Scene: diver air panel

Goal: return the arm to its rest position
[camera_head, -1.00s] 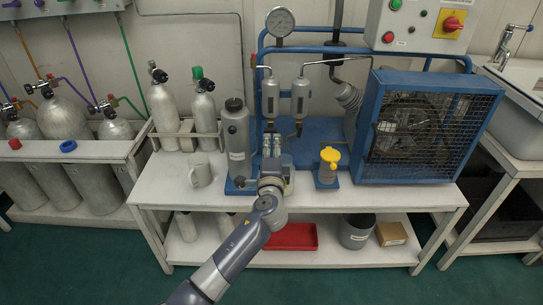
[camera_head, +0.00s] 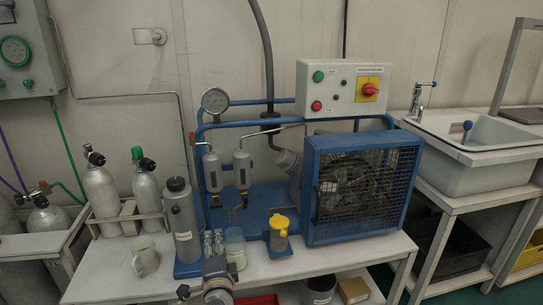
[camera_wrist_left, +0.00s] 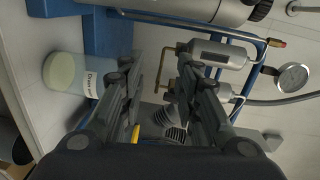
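My left gripper (camera_head: 213,243) shows at the bottom of the head view, in front of the blue compressor stand. In the left wrist view its two dark fingers (camera_wrist_left: 160,80) are spread apart with nothing between them, so it is open and empty. Beside it is a clear jar (camera_head: 235,249) with a label. The jar also shows in the left wrist view (camera_wrist_left: 68,72), apart from the fingers. My right gripper is in neither view.
Two filter cylinders (camera_head: 242,170) and a gauge (camera_head: 215,100) are behind. The white bench (camera_head: 110,275) has free room front left.

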